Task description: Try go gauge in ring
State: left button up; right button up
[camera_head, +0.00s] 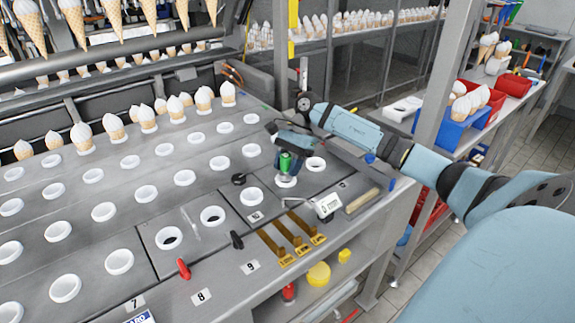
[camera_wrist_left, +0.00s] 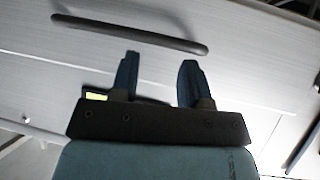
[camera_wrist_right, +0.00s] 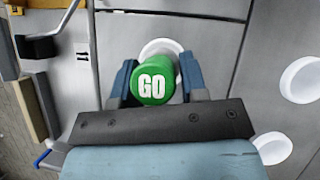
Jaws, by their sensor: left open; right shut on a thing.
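The go gauge (camera_wrist_right: 153,82) is a green cylinder with GO in white on its end. My right gripper (camera_wrist_right: 157,85) is shut on it, with a blue finger on each side. In the head view the green gauge (camera_head: 290,163) is upright over a white ring (camera_head: 286,181) in the metal plate. In the right wrist view the ring (camera_wrist_right: 162,47) shows partly behind the gauge. I cannot tell whether the gauge's lower end is inside the ring. My left gripper (camera_wrist_left: 158,82) is open and empty, facing a pale panel with a dark handle (camera_wrist_left: 130,33).
Several white rings sit in rows on the plate, one (camera_head: 212,216) nearby. Ice cream cones stand behind.

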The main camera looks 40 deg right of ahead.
jog(key=shift+f+b, duration=0.45)
jog(key=shift+b, duration=0.05)
dwell(1.7)
jog(key=shift+s+r+n+g+b, duration=0.2)
jog(key=shift+n+g+b, duration=0.2)
jog(key=shift+n+b, duration=0.5)
dwell(1.6)
jog(key=shift+d+r, duration=0.1)
jog(key=shift+r, duration=0.05)
jog(key=shift+w+r+p, duration=0.2)
jog(key=shift+r+p, duration=1.25)
jog(key=shift+r, duration=2.4)
